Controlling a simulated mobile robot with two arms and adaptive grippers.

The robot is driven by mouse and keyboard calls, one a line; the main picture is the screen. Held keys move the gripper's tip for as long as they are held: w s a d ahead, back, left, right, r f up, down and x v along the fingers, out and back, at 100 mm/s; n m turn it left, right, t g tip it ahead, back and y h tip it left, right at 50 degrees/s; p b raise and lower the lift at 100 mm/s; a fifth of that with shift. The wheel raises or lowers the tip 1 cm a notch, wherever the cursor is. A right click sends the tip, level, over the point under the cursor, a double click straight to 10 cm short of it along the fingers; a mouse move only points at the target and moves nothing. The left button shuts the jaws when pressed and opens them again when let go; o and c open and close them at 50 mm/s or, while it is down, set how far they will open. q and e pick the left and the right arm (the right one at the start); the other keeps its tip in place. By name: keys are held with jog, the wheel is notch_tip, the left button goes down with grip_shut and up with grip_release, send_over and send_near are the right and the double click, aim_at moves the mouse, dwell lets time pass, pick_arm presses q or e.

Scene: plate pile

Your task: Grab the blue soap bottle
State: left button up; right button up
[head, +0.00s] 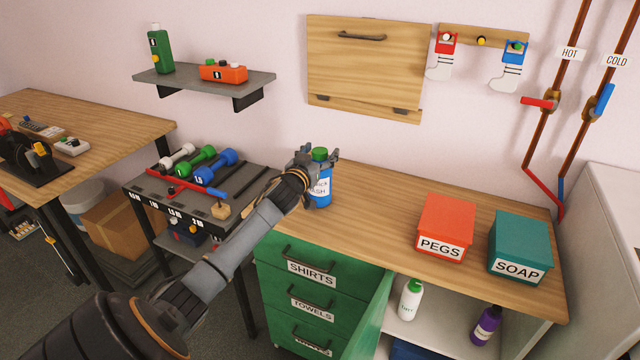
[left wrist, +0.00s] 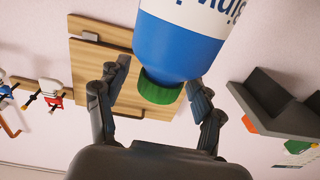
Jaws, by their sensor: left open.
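The blue soap bottle (head: 322,192) has a white label and a green cap, and appears upright at the left end of the wooden counter. My left gripper (head: 319,156) is open at the bottle's top, with its fingers around the green cap. The left wrist view shows the bottle (left wrist: 185,45) upside down in the picture, its cap between the two spread fingers of my left gripper (left wrist: 160,85). I see a gap by the left finger; contact at the right finger is unclear. My right gripper is not in view.
A red PEGS box (head: 446,222) and a teal SOAP box (head: 522,240) stand on the counter (head: 375,215) to the right. A dumbbell rack (head: 160,195) stands left. The green cabinet door (head: 368,315) hangs open below. The counter between bottle and PEGS box is clear.

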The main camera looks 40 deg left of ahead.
pick_arm(q)
grip_shut()
jog(key=shift+r, duration=0.1)
jog(key=shift+r, duration=0.15)
